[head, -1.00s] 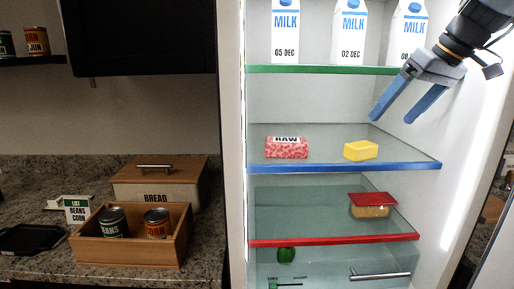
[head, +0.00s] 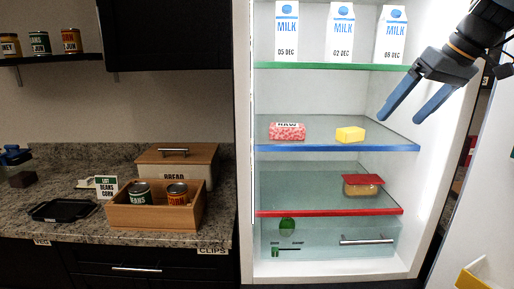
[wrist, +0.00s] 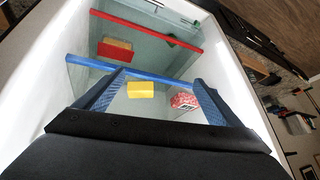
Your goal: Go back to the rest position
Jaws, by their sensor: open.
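My gripper (head: 398,112) is open and empty, with blue fingers apart, at the right side of the open fridge in the head view. It is in front of the space between the green-edged shelf (head: 330,67) and the blue-edged shelf (head: 335,148). In the wrist view, the fingers of my gripper (wrist: 155,80) frame a yellow block (wrist: 141,90) lying beyond them. The yellow block (head: 350,134) rests on the blue-edged shelf, with a pink RAW pack (head: 287,132) to its left. Nothing is between the fingers.
Several milk cartons (head: 340,32) stand on the top shelf. A red-lidded container (head: 362,185) sits on the red-edged shelf (head: 330,212). The fridge door (head: 478,215) stands open at the right. On the counter are a wooden crate with cans (head: 150,218) and a bread box (head: 195,157).

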